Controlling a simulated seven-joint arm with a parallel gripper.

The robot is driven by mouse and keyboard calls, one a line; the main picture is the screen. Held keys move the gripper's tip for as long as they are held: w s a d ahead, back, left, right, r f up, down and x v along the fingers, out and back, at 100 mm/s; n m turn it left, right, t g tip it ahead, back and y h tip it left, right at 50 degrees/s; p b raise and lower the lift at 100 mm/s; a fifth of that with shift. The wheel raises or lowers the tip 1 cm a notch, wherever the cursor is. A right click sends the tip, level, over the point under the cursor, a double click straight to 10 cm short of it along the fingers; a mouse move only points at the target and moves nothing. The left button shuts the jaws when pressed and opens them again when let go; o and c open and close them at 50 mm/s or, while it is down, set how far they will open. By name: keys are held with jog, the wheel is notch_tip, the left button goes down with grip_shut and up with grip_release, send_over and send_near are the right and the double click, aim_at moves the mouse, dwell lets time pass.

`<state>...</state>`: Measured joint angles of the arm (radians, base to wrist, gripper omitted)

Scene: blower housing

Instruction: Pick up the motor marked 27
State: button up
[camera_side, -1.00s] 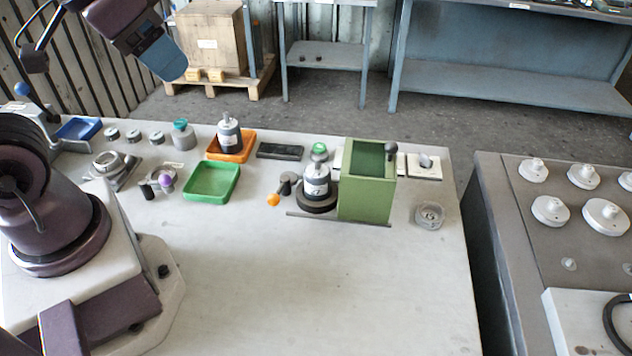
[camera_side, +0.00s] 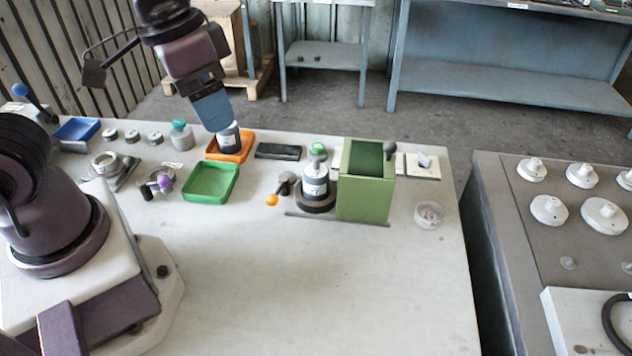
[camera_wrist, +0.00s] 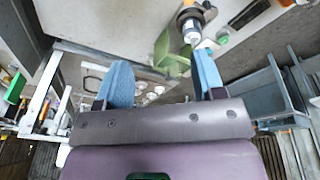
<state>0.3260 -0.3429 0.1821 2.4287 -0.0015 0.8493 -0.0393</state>
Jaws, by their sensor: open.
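One dark and white motor (camera_side: 230,141) stands upright in the orange tray (camera_side: 247,147) at the back of the table. A second motor (camera_side: 315,183) with a pale label stands on a round black base beside the green box. I cannot read a 27 on either motor. My gripper (camera_side: 221,126) is at the top of the motor in the orange tray, its blue fingers hiding the motor's upper part. I cannot tell whether they touch it. In the wrist view my gripper (camera_wrist: 163,74) has its two blue fingers wide apart, with no motor clearly held between them.
The green box (camera_side: 365,185) stands right of the second motor. A green tray (camera_side: 211,197) lies in front of the orange tray. A black block (camera_side: 278,152) lies to its right and a teal-topped grey part (camera_side: 181,137) to its left. The front of the table (camera_side: 320,280) is clear.

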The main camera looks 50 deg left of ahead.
jog(key=w+d+f+n+g+y, duration=0.1)
jog(key=w+d+f+n, duration=0.1)
jog(key=w+f, duration=0.45)
jog(key=n+t+y, duration=0.3)
jog(key=n, duration=0.3)
send_near(315, 162)
jog(key=x, duration=1.2)
jog(key=shift+f, duration=0.3)
jog(key=shift+r, duration=0.1)
jog(key=c, duration=0.9)
jog(key=shift+r, duration=0.1)
